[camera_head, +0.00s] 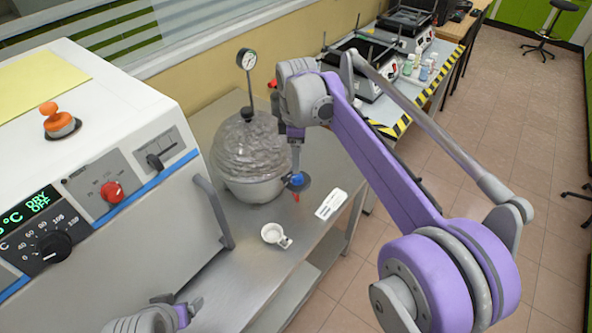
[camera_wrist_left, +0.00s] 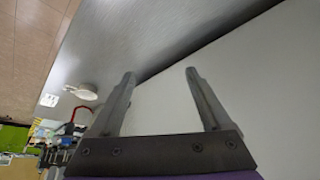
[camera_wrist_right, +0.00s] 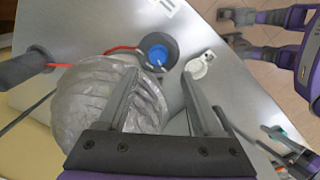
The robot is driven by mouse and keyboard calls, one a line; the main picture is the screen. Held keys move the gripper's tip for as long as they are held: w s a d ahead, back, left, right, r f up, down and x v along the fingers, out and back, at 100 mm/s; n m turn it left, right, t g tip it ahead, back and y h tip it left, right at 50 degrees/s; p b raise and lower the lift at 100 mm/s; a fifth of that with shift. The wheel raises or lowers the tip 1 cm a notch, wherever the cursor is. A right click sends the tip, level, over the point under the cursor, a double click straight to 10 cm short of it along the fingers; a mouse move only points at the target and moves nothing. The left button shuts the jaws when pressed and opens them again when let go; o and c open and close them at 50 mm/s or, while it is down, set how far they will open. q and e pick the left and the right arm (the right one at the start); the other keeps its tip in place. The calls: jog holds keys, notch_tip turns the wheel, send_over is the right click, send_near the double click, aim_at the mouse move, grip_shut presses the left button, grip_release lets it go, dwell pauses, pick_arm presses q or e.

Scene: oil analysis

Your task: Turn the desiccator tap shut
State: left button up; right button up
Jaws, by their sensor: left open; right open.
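The desiccator (camera_head: 250,150) stands on the grey bench, a cloudy, wrinkled-looking dome over a pale bowl. It also shows in the right wrist view (camera_wrist_right: 85,105). The tap is a blue knob (camera_wrist_right: 157,55) on a dark round disc beside the dome; it shows small in the head view (camera_head: 296,180). My right gripper (camera_wrist_right: 160,74) is open, its fingertips apart on either side of the knob's line, just short of it in the picture; contact cannot be told. My left gripper (camera_wrist_left: 160,70) is open and empty, low beside the white oven.
A pressure gauge (camera_head: 247,59) rises from the dome. A white cup (camera_head: 274,235) and a white card (camera_head: 331,203) lie on the bench. The white oven (camera_head: 110,100) with its handle (camera_head: 212,210) stands at left. A red tube (camera_wrist_right: 122,48) runs near the tap.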

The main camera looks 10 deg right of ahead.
aim_at(297, 176)
jog(key=f, duration=0.7)
jog(key=shift+w+d+f, duration=0.1)
jog(key=shift+w+f, duration=0.25)
jog(key=shift+w, duration=0.05)
grip_shut()
